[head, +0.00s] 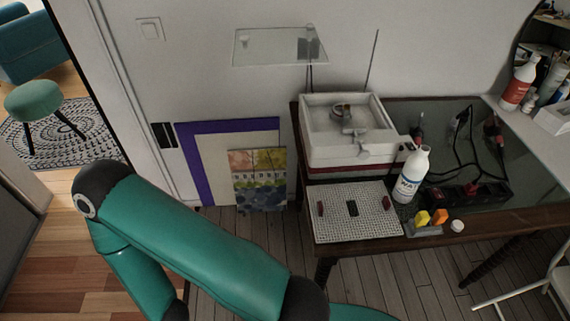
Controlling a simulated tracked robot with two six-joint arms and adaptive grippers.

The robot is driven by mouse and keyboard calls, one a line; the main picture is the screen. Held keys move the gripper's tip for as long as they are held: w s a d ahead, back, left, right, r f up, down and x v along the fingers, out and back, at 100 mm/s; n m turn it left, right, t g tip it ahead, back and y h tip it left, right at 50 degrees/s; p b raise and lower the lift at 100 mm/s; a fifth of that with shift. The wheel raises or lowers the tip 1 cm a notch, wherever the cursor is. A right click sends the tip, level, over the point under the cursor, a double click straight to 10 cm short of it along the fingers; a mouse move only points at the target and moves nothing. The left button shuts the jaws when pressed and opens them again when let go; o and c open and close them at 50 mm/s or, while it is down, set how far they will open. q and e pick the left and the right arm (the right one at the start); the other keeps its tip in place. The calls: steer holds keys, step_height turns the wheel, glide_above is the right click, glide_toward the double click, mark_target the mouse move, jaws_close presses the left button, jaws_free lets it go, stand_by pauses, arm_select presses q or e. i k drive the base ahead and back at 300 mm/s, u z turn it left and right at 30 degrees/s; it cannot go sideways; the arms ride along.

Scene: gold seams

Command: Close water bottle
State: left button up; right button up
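A white bottle (410,176) with blue lettering on its label stands upright on the dark table, right of the white gridded board. Its narrow top is light, and I cannot tell whether a cap sits on it. A small round white piece (457,226), perhaps a cap, lies near the table's front edge, right of the bottle and apart from it. A teal arm of mine fills the lower left, but neither gripper is in view.
The table (455,205) also holds a white basin-like box (348,153), the gridded board (335,222), yellow and orange blocks (431,217), and a power strip (470,192) with cables. Frames lean on the wall at left. A white chair (540,285) stands at lower right.

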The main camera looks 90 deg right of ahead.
mark_target(416, 166)
steer(key=k, duration=1.5)
steer(key=z, duration=1.15)
steer(key=k, duration=0.45)
steer(key=z, duration=0.45)
steer(key=i, duration=0.4)
steer(key=u, duration=0.05)
